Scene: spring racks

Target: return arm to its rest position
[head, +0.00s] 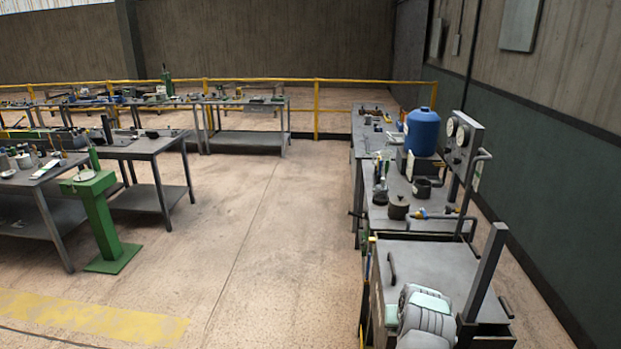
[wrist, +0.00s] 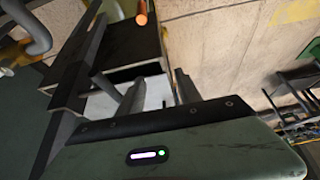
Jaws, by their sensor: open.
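My gripper (wrist: 160,88) shows in the wrist view, with its two dark fingers apart and nothing seen between them. Beyond the fingers is a dark bench or cart with a pale lower surface. In the head view, part of my arm (head: 426,318), grey with pale green panels, is at the bottom right in front of the grey cabinet (head: 440,262). My gripper itself cannot be made out in the head view.
A bench on the right holds a blue tank (head: 421,132) and a gauge panel (head: 462,140). A green pedestal (head: 103,225) and work tables (head: 150,146) stand left. A yellow railing (head: 317,110) crosses the back. The middle floor (head: 270,230) is clear.

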